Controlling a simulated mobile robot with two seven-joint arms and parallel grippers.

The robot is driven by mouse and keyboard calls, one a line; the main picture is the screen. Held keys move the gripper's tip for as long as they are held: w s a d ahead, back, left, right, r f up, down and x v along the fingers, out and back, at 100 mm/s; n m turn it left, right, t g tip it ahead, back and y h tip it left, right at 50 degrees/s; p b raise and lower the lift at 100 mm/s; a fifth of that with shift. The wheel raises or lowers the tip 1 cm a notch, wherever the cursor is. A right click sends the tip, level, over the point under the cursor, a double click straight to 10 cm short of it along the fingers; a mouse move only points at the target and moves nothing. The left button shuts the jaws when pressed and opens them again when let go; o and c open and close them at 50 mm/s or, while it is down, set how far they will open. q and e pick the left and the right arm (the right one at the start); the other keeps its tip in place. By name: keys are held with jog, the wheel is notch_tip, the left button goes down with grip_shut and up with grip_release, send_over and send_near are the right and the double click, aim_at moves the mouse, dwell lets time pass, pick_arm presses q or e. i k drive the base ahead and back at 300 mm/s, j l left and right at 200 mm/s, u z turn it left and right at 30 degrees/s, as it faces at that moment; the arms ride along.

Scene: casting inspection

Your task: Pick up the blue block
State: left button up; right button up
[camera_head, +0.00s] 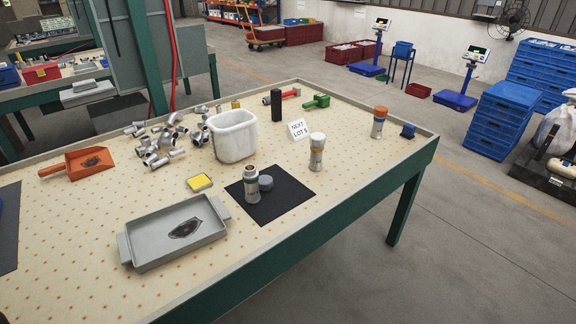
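A small blue block (408,131) sits on the table (340,190) near its right corner. It stands just right of a metal cylinder with an orange top (379,122), with a small gap between them. The block is small in the picture, and nothing covers it. Neither of my grippers shows in the head view.
A white tub (233,135), a "NEXT LOT 5" card (298,129), a white-topped cylinder (316,152) and a black mat (293,197) occupy the middle. Metal fittings (160,140), an orange scoop (90,161) and a grey tray (150,250) lie left. Space around the block is mostly clear.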

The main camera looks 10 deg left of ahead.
aim_at(408, 131)
jog(key=u, duration=0.75)
jog(key=i+l+u, duration=0.25)
jog(key=u, duration=0.15)
jog(key=i+l+u, duration=0.15)
jog(key=l+u, duration=0.25)
jog(key=i+l, duration=0.1)
jog(key=l, duration=0.35)
jog(key=i+l+u, duration=0.1)
jog(key=l, duration=0.3)
jog(key=i+l+u, duration=0.1)
jog(key=l, duration=0.35)
jog(key=z, duration=2.1)
jog(key=i+j, duration=0.05)
jog(key=j, duration=0.05)
